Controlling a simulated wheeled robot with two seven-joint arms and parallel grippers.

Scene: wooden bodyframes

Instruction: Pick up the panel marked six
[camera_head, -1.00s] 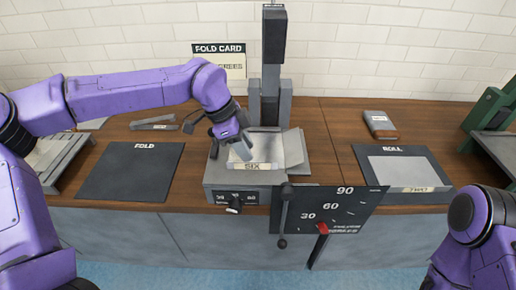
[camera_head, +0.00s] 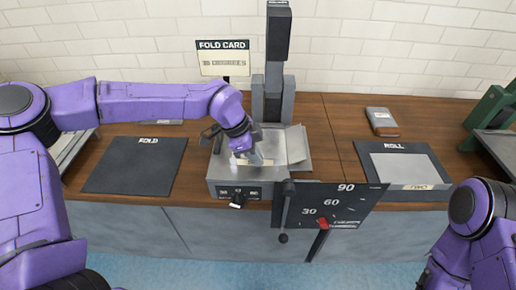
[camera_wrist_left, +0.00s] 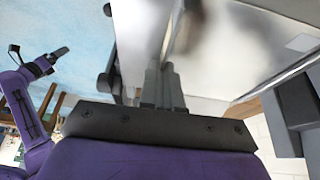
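My left gripper (camera_head: 256,160) points down over the grey bed of the folding machine (camera_head: 237,187). In the left wrist view its fingers (camera_wrist_left: 165,88) are close together beside pale sheet surfaces (camera_wrist_left: 225,50). I cannot tell whether a panel edge is between them. The word SIX is not readable now, so I cannot separate the panel marked six from the bed and the gripper. My right arm shows at the right edge of the head view. In the left wrist view its small, dark gripper (camera_wrist_left: 58,54) is too small to read.
A black FOLD mat (camera_head: 135,168) lies bare at the left. A ROLL mat (camera_head: 385,150) at the right holds a grey panel (camera_head: 405,170). A dial board (camera_head: 330,205) with a red pointer hangs in front. A small grey block (camera_head: 382,120) lies behind the ROLL mat.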

